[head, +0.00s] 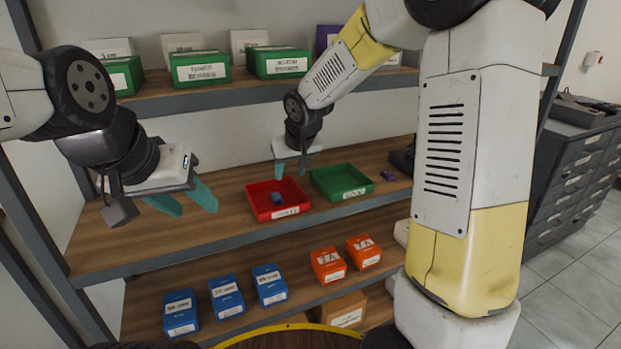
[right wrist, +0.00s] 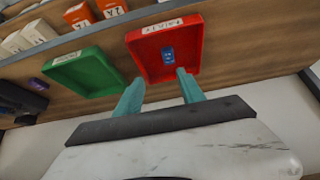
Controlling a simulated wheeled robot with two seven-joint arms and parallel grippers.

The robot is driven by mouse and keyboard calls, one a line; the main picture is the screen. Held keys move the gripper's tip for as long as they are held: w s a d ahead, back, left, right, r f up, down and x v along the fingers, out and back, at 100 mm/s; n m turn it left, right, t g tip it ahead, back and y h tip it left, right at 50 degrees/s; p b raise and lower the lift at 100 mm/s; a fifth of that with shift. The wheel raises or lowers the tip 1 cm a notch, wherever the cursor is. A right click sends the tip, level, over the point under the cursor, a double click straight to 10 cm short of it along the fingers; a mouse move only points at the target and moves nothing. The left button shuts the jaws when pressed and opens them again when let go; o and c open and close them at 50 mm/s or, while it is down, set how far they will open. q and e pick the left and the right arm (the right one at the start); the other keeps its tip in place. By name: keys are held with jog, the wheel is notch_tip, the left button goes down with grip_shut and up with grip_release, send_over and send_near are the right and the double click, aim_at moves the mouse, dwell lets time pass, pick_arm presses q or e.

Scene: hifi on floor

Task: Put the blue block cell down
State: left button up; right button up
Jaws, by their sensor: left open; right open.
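A small blue block cell (head: 276,198) lies in the red tray (head: 262,211) on the middle shelf. In the right wrist view the blue block cell (right wrist: 168,55) lies inside the red tray (right wrist: 143,53), nearer one side. My right gripper (head: 294,174) is open and empty above the far side of the red tray. Its two teal fingertips (right wrist: 157,88) show apart in the right wrist view, with the block beyond them. My left gripper (head: 192,207) is open and empty over the left part of the middle shelf, away from the tray.
A green tray (head: 341,182) stands beside the red one, empty in view. A small purple item (head: 388,175) lies to its right. Blue boxes (head: 226,297) and orange boxes (head: 328,265) stand on the lower shelf. Green boxes (head: 201,67) line the upper shelf. The middle shelf's left is clear.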

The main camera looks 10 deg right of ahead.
jog(key=s+d+r+m, duration=0.1)
jog(key=s+d+r, duration=0.4)
jog(key=s, duration=0.2)
jog(key=s+d+r+m, duration=0.1)
jog(key=s+d+r, duration=0.3)
jog(key=s, duration=0.3)
jog(key=s+d, duration=0.2)
jog(key=s, duration=1.1)
jog(key=shift+s+d+r+m, duration=0.2)
jog(key=shift+s+r+m, duration=0.15)
jog(key=shift+m, duration=0.05)
